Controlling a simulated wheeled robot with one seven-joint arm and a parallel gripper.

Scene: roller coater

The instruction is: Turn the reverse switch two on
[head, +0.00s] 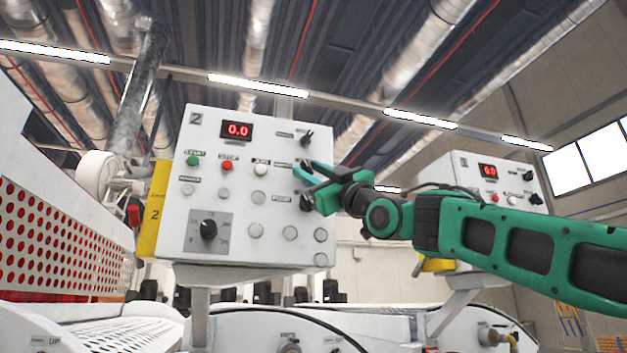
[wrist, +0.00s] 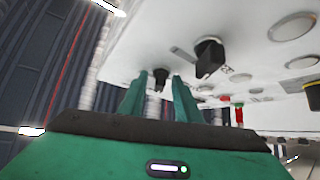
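The white control panel marked 2 (head: 262,205) faces me in the head view. Black rotary switches line its right side, with one upper switch (head: 307,138) clear of my arm. Their labels are too small to tell which is the reverse switch. My gripper (head: 303,176) is open in front of this right side and hides part of the switch column. In the wrist view, a small black switch (wrist: 160,76) shows between the open fingertips (wrist: 160,80). Contact cannot be told. A nearer black switch (wrist: 209,58) is to the right of the fingers.
A black dial (head: 208,229) and several buttons fill the panel's left and middle. A second control panel (head: 480,170) stands behind my arm at right. Machine housings lie below.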

